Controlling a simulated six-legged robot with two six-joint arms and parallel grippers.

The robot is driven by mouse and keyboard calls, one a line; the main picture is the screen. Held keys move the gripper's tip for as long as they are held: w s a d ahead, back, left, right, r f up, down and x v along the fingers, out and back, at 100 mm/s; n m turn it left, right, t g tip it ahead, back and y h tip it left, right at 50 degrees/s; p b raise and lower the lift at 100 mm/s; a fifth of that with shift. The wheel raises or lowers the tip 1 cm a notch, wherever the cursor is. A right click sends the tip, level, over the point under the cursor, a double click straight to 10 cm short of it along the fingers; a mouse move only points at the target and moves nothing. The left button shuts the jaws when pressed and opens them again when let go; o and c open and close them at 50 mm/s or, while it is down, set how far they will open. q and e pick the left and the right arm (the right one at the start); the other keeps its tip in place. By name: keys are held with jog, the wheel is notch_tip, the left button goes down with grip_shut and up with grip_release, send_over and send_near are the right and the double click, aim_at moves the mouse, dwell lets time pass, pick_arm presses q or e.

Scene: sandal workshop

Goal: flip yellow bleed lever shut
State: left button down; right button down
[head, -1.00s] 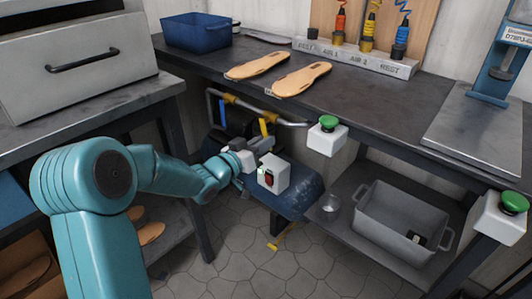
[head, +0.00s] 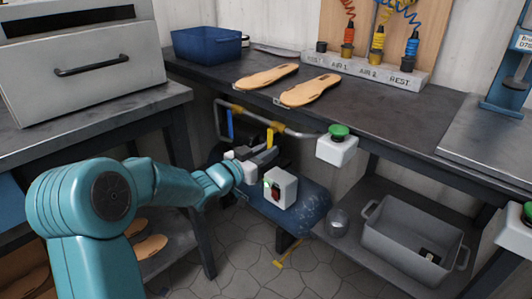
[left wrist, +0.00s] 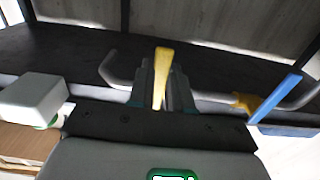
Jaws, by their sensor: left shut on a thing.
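My left gripper (head: 266,154) reaches in from the left and is at the yellow lever. In the left wrist view the yellow lever (left wrist: 162,75) stands between the two fingers, and the left gripper (left wrist: 162,95) is shut on it. The blue lever (left wrist: 275,98) hangs to the right there, clear of the fingers. The lever's lower end is hidden by the gripper. My right gripper is not in view.
A blue tank (head: 308,205) with a white switch box (head: 281,188) lies just below the gripper. A green-button box (head: 337,146) hangs at the bench edge to the right. Another yellow handle (head: 286,254) is low under the tank. A grey bin (head: 410,238) stands on the shelf.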

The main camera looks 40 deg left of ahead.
pick_arm(q)
jog(key=c, duration=1)
grip_release()
jog(key=shift+c, duration=0.2)
jog(key=s+a+p, duration=0.1)
jog(key=s+p, duration=0.1)
jog(key=s, duration=1.4)
jog(key=shift+s+p, duration=0.15)
jog(key=shift+p, duration=0.25)
jog(key=shift+a, duration=0.1)
